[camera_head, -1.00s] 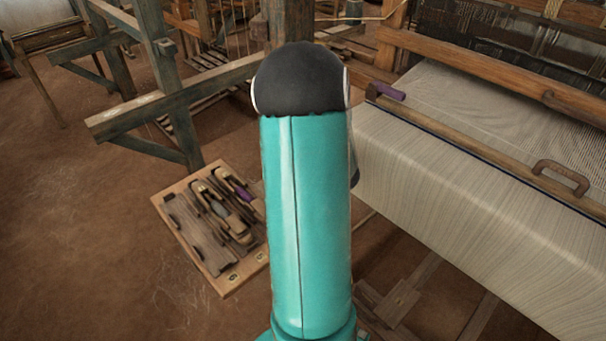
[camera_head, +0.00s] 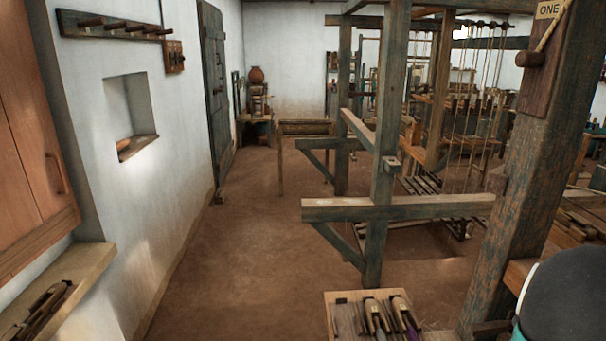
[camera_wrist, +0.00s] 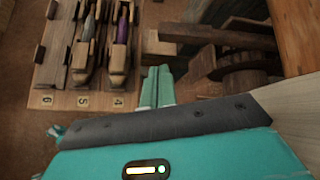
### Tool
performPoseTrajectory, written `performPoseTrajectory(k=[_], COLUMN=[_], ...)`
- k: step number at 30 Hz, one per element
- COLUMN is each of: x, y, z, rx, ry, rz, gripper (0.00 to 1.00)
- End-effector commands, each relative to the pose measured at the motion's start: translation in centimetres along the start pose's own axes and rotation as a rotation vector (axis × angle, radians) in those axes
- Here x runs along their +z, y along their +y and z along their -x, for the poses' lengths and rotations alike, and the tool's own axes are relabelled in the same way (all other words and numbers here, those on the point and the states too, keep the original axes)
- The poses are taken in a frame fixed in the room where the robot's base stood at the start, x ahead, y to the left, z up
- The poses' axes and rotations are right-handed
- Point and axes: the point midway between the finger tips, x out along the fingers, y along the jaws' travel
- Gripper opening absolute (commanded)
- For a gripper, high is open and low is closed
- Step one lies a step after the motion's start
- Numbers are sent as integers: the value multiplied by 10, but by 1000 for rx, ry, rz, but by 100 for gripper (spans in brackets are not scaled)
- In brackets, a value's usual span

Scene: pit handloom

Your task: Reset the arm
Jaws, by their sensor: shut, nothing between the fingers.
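My gripper (camera_wrist: 156,86) shows in the wrist view as two teal fingers side by side, shut and empty. It points down past the front edge of a wooden shuttle tray (camera_wrist: 64,92), just to the right of it. In the head view only a dark, rounded part of my arm shows at the lower right corner; my gripper is out of that view. The tray also shows at the bottom of the head view (camera_head: 340,298), cut off by the frame edge.
A loom post (camera_head: 525,180) stands close on the right. A timber frame with a crossbeam (camera_head: 400,207) stands beyond the tray. A white wall with a peg rail (camera_head: 115,27) and a wooden shelf (camera_head: 85,262) runs along the left. The brown floor (camera_head: 235,250) between is clear.

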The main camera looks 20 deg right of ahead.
Motion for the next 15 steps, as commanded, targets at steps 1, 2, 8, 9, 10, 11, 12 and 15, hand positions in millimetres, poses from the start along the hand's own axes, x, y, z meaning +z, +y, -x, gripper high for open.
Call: performPoseTrajectory(k=[1,2,8,9,10,11,12,15], x=[26,40,134,148,158,166,174,187], y=[16,28,128,150,167,183,204,248], z=[1,2,28,38,47,56,68,100], rx=[46,79,317,362,393,424,461,534], ry=[-35,-55,-214,-249,-274,-298,-329,-400], rz=[90,154,694,819,917,1015,1147,1481], gripper=[0,0,0,0,0,0,0,0])
